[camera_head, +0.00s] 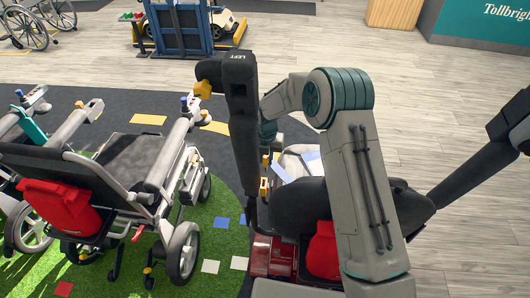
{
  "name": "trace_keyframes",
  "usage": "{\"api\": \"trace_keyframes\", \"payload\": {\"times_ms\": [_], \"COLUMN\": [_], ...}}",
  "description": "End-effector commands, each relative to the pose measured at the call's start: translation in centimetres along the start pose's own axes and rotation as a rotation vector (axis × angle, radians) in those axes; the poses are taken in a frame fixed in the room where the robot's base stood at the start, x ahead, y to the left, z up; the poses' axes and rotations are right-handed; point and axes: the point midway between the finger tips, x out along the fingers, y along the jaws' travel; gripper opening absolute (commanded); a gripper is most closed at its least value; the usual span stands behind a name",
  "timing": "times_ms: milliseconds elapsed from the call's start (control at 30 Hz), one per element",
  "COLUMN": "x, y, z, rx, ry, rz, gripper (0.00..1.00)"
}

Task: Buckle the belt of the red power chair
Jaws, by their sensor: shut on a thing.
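The red power chair (275,256) is at the lower middle, with a red lower body and a dark seat or backrest top (295,208). A red pouch (322,252) hangs on its near side, partly behind my arm. A black upright part marked LEFT (241,115) rises at its left, and a long black part (470,165) slants up at its right. Small orange-yellow pieces (264,188) show beside the upright part; I cannot tell whether they belong to the belt. My grey-green arm reaches over the chair. My gripper's fingers are hidden behind the black part and my arm. No belt shows clearly.
A grey and black chair with a red bag (60,205) stands close on the left, on green turf. A wheelchair (22,28) is at the far left. A blue frame and yellow platform vehicle (180,30) stand behind.

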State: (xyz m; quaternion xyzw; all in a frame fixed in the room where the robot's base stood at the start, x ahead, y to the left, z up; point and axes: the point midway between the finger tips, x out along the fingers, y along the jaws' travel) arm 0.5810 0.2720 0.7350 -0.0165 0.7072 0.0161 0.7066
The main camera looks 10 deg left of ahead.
Motion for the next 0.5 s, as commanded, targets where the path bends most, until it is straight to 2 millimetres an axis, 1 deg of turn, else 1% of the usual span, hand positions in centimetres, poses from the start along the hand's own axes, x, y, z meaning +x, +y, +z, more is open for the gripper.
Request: {"api": "trace_keyframes", "payload": {"times_ms": [100,200,500], "x": [0.3,0.8,2.7], "y": [0.9,1.2,1.0], "z": [-0.3,-0.5,-0.4], "rx": [-0.015,-0.02,-0.014], "ry": [0.0,0.0,-0.001], "rz": [0.001,0.001,0.001], "gripper": [0.0,0.0,0.0]}}
